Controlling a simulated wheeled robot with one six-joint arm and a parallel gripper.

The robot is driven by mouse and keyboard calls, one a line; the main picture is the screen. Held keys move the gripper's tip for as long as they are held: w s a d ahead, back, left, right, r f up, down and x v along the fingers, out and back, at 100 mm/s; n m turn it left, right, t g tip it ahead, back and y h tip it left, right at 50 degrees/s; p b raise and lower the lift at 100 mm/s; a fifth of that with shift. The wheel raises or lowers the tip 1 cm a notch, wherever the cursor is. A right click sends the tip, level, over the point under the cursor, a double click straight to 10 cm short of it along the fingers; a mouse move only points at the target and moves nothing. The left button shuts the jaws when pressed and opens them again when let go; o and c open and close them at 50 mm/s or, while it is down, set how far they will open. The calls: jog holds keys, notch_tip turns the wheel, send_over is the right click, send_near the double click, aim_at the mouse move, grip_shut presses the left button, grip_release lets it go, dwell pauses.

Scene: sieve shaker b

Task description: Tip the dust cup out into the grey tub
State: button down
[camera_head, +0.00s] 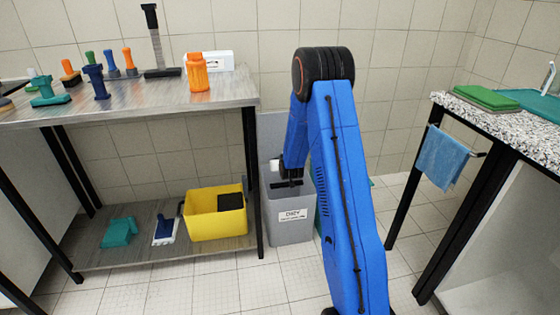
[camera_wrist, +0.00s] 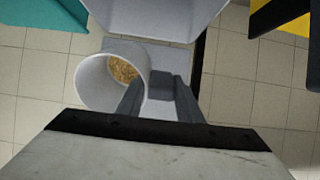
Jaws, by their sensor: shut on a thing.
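The dust cup (camera_wrist: 96,82) is white and round, with brown dust (camera_wrist: 124,70) lying inside it. In the head view a small white part of the cup (camera_head: 276,164) shows beside my gripper (camera_head: 288,183), over the grey tub. The grey tub (camera_head: 290,229) stands on the floor right of the steel table, with a white label on its front. The cup's exact tilt is hard to tell.
A yellow tub (camera_head: 216,221) stands on the lower shelf, left of the grey tub. A teal bin (camera_wrist: 44,14), mostly hidden in the head view, stands on the grey tub's other side. The steel table's black leg (camera_head: 254,190) is close by.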

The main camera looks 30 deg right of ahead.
jog(key=shift+s+a+f+t+h, duration=0.1)
jog(key=shift+s+f+t+h, duration=0.1)
jog(key=shift+f+t, duration=0.3)
jog(key=shift+s+f+t+h, duration=0.2)
jog(key=shift+t, duration=0.5)
jog(key=shift+s+a+r+t+h, duration=0.15)
jog(key=shift+s+t+h, duration=0.15)
jog(key=shift+t, duration=0.65)
jog(key=shift+s+a+r+t+h, duration=0.15)
jog(key=shift+s+t, duration=0.25)
jog(key=shift+t, duration=0.55)
jog(key=shift+s+a+r+t+h, duration=0.1)
jog(key=shift+s+t+h, duration=0.15)
jog(key=shift+t, duration=0.4)
jog(key=shift+s+r+t+h, duration=0.15)
jog(key=shift+s+t+h, duration=0.1)
jog(key=shift+t, duration=0.35)
jog(key=shift+s+a+r+t+h, duration=0.15)
jog(key=shift+s+t, duration=0.1)
jog(key=shift+t, duration=0.4)
jog(key=shift+d, duration=0.1)
dwell(1.0)
